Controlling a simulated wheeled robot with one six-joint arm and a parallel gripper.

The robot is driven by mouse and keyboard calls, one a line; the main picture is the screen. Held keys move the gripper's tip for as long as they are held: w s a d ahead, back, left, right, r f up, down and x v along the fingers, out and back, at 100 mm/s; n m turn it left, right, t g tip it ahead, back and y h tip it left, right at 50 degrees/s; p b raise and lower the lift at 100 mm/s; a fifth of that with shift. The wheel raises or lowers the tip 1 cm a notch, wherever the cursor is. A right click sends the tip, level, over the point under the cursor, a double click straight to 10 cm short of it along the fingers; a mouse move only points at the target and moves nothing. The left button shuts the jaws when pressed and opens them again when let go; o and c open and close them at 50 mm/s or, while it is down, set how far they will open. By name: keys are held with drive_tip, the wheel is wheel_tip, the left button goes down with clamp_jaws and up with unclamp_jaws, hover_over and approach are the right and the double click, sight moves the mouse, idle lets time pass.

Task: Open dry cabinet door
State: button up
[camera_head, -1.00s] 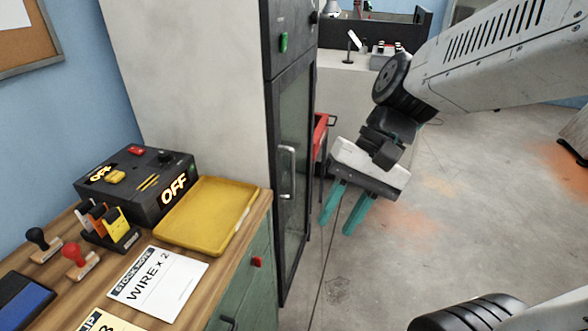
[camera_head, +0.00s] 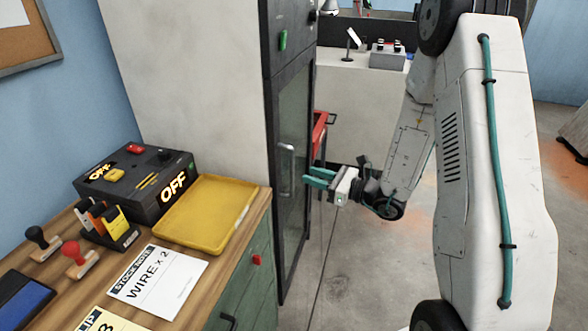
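The dry cabinet (camera_head: 190,75) is a tall pale cabinet with a dark-framed glass door (camera_head: 291,115) on its front. The door looks shut. A vertical light handle (camera_head: 286,172) stands on the door at mid height. My gripper (camera_head: 306,177) has teal fingers that point left toward the door, just right of the handle. A gap seems to show between the fingers, and nothing is seen between them. Whether the fingertips touch the handle or door cannot be told from this view.
A wooden bench (camera_head: 160,291) with green drawers (camera_head: 247,272) stands left of the door. It bears a yellow tray (camera_head: 206,214) and a black box (camera_head: 135,184) reading OFF. A red cart (camera_head: 320,128) stands behind the gripper. The floor (camera_head: 345,275) in front is open.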

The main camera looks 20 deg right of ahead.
drive_tip(key=shift+x, duration=3.85)
